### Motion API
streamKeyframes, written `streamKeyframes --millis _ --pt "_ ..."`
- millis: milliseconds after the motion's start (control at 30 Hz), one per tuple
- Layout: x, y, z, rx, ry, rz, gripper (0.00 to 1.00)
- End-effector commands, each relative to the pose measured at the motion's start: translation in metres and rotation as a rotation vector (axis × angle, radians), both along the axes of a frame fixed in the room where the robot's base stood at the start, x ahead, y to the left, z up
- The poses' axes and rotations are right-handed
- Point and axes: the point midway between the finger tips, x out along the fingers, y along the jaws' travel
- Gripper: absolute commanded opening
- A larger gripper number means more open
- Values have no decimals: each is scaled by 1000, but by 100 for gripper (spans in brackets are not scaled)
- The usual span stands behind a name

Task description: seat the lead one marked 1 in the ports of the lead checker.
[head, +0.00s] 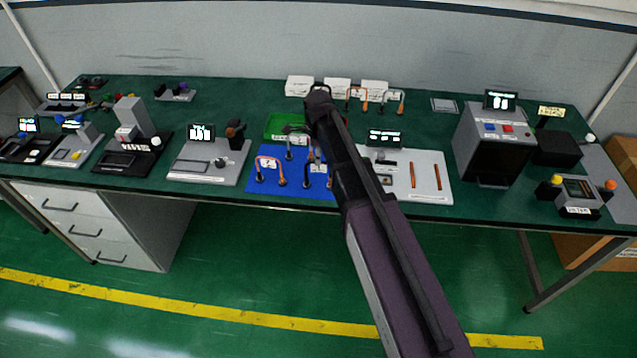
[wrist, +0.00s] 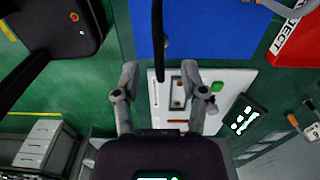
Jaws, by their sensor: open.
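The lead checker is a pale plate (head: 435,165) with a small lit display (head: 384,137) and orange strips, right of my arm. An orange lead (head: 270,162) and other leads stand on the blue mat (head: 262,184). Their numbers are too small to read surely.
A green tray (head: 284,122) lies behind the mat. A red tray (wrist: 300,40) marked REJECT shows in the wrist view. White boxes (head: 337,87) and more leads (head: 393,98) stand at the back. A grey box instrument (head: 492,150) stands right of the checker. My arm hides part of mat and checker.

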Motion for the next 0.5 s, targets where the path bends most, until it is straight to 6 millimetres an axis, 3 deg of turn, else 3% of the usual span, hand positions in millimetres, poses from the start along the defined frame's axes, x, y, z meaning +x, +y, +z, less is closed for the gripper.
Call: streamKeyframes --millis 500 --pt "-1 0 -26 0 0 0 55"
